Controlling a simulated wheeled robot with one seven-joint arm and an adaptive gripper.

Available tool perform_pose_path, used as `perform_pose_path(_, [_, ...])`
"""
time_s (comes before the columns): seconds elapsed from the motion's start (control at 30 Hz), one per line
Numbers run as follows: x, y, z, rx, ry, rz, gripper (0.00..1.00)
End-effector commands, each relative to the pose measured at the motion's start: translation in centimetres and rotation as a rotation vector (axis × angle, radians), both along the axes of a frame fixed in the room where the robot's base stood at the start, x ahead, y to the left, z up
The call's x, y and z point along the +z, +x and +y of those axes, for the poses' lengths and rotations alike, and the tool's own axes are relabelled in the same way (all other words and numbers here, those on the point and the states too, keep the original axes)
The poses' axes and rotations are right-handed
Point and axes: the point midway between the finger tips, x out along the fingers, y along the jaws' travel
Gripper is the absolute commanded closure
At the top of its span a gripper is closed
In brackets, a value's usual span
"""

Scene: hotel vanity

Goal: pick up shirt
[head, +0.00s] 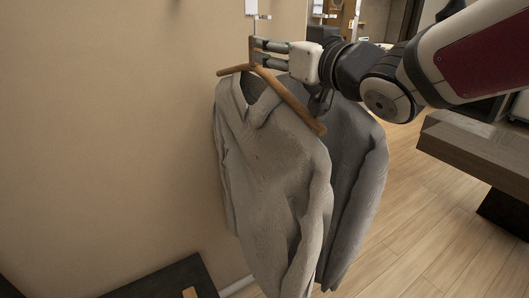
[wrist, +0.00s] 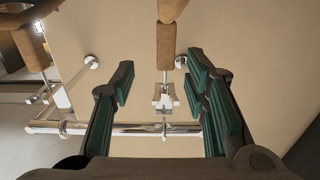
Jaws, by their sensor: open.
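A light grey long-sleeved shirt (head: 275,165) hangs in the head view on a wooden hanger (head: 290,102), beside the beige wall. My gripper (head: 256,50) is at the top of the hanger, above the shirt's collar. In the wrist view my gripper (wrist: 165,88) is open. A wooden piece (wrist: 171,45) and a metal fitting (wrist: 165,96), seemingly the hanger's top, lie between its teal-padded fingers, with gaps on both sides. The shirt's cloth is not clear in the wrist view.
A darker grey garment (head: 357,150) hangs right behind the shirt. A chrome rail (wrist: 110,129) crosses the wrist view, with another wooden piece (wrist: 30,48) at left. A brown bench or counter (head: 475,150) stands right. Wooden floor (head: 425,215) is clear between.

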Motion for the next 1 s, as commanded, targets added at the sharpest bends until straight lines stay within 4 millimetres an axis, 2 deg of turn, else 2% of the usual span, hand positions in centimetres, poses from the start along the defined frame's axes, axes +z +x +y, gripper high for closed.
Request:
perform_pose_path(0.27, [0.1,1.4,1.3,0.001,-0.001,0.001,0.58])
perform_pose_path(0.43, [0.3,3.1,3.2,0.002,-0.002,0.002,0.58])
perform_pose_path(0.6, [0.3,4.5,3.9,0.000,-0.001,0.002,0.58])
perform_pose_path(0.87, [0.3,4.7,4.0,0.000,-0.001,-0.001,0.58])
perform_pose_path(0.97, [0.3,4.7,4.0,0.000,-0.001,-0.001,0.76])
perform_pose_path(1.0, [0.3,4.7,4.0,0.000,-0.001,-0.001,0.86])
